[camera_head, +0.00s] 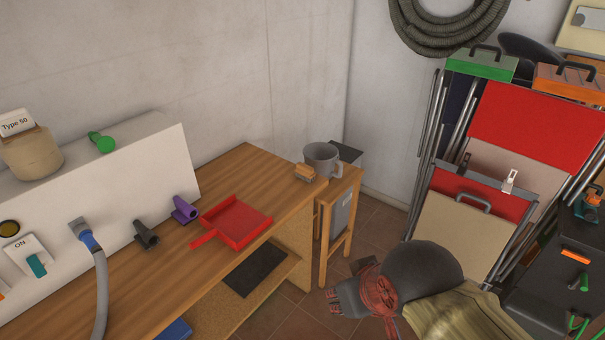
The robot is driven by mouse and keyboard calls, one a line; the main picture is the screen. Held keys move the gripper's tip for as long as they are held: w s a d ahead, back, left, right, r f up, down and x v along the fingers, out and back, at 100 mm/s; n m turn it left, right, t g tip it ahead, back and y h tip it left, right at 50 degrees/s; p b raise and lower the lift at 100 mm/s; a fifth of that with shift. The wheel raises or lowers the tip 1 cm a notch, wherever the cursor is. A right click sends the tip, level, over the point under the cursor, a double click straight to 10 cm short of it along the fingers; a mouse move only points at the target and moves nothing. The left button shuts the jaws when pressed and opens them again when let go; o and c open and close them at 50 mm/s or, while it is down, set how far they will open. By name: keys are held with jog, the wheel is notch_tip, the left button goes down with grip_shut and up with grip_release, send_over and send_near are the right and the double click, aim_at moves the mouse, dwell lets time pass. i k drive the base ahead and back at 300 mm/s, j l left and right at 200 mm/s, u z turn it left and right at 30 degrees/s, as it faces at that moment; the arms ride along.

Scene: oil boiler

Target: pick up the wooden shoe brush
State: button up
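A small wooden brush (305,172), light brown with a paler lower edge, lies on the far right corner of the wooden workbench (185,268). It is just left of a grey mug. My gripper (336,300) is low at the bottom right, dark with a red part behind it. It is in front of and below the brush, well apart from it, over the floor beside the bench. Its fingers are small and dark here, and whether they are open or shut is not clear. I see nothing held in it.
The grey mug (323,158) stands close beside the brush on a wooden stool (325,235). A red dustpan (236,222) lies on the bench left of the brush. Folded chairs (525,130) lean at the right. The floor between bench and chairs is partly clear.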

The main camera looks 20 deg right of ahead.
aim_at(305, 172)
jog(key=i+l, duration=0.2)
jog(key=i, duration=0.3)
jog(key=i+l, duration=0.2)
jog(key=i, duration=0.25)
jog(key=i+l, duration=0.2)
jog(key=i, duration=0.3)
jog(key=z, duration=0.05)
